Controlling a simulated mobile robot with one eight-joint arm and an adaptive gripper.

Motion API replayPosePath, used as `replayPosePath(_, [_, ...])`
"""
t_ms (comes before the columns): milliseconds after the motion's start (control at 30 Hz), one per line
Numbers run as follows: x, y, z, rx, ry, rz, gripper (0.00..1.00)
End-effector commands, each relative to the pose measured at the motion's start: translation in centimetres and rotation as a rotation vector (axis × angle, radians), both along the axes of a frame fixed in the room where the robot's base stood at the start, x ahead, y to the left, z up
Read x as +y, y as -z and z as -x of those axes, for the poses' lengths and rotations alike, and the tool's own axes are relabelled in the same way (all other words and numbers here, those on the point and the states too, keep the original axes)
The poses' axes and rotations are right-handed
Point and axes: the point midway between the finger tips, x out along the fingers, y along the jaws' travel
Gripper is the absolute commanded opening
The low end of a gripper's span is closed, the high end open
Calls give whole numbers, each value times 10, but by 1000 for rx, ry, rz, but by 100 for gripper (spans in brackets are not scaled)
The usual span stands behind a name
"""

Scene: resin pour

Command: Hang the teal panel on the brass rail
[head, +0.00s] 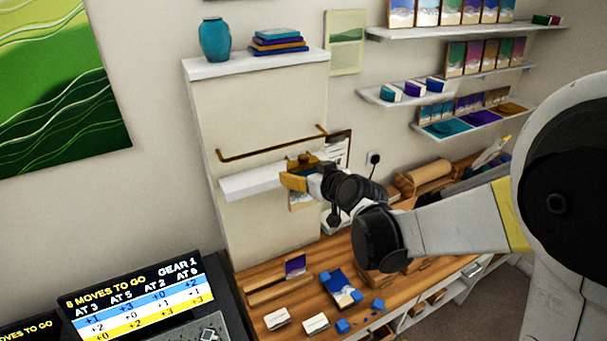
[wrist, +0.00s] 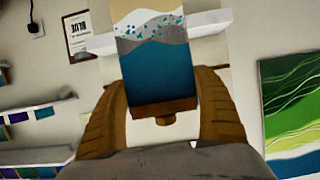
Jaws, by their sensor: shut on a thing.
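My gripper (head: 298,176) is in front of the wall board, closed on the teal panel, with the brass rail (head: 268,144) just above and behind it. In the wrist view my gripper (wrist: 160,98) has one finger on each side of the teal panel (wrist: 158,78). The panel has a teal part, a grey-and-white band with teal specks and a tan part. A brown strip with a small knob crosses its near end. In the head view the panel is mostly hidden by my gripper.
A white ledge (head: 250,182) juts out below the rail. A top shelf (head: 255,63) carries a teal vase (head: 214,39) and stacked books (head: 277,41). The wooden bench (head: 290,297) below holds a purple-and-white panel, blue pieces and cards. Wall shelves stand at right.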

Motion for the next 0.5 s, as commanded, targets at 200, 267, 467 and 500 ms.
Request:
replayPosePath(200, [11, 1, -18, -1, 0, -1, 47])
replayPosePath(267, [14, 1, -23, -1, 0, -1, 47])
replayPosePath(467, [25, 2, -40, -1, 0, -1, 47])
replayPosePath(500, [27, 2, -43, -1, 0, -1, 47])
